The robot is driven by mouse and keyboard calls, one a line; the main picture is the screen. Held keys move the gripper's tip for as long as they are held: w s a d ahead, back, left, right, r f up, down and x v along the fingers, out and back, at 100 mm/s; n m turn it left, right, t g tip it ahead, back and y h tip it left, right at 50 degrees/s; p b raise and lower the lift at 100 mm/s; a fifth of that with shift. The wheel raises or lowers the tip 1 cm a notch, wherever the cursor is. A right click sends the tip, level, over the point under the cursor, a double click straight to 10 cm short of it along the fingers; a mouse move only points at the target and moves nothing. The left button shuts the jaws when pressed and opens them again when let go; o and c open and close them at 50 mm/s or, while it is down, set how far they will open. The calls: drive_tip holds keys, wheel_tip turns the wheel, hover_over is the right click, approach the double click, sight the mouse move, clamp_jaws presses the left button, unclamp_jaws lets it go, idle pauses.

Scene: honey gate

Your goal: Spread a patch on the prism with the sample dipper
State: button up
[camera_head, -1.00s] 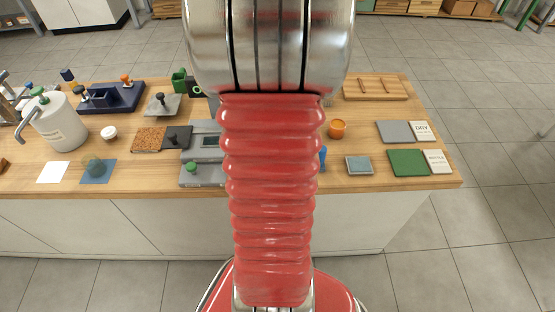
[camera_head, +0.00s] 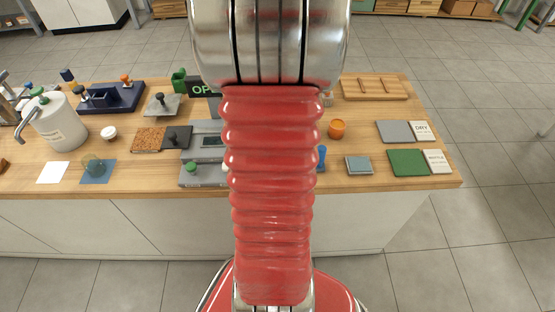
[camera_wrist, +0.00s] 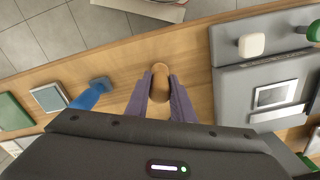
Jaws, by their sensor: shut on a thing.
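My gripper (camera_wrist: 161,88) shows in the wrist view with its two purple-grey fingers shut on a brown, wooden-looking piece with a rounded end, which I take to be the sample dipper (camera_wrist: 159,70). It is over the wooden bench top, beside the grey instrument (camera_wrist: 231,88). The instrument has a small display (camera_wrist: 277,95), a white knob (camera_wrist: 251,45) and a green knob (camera_wrist: 314,32). In the head view my arm hides the gripper and the right part of the instrument (camera_head: 203,175). I cannot make out the prism surface in either view.
A white dispenser (camera_head: 58,125) stands left.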

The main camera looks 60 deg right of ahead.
clamp_jaws()
drive_tip(key=shift+w+r, duration=0.1)
drive_tip(key=shift+r, duration=3.4)
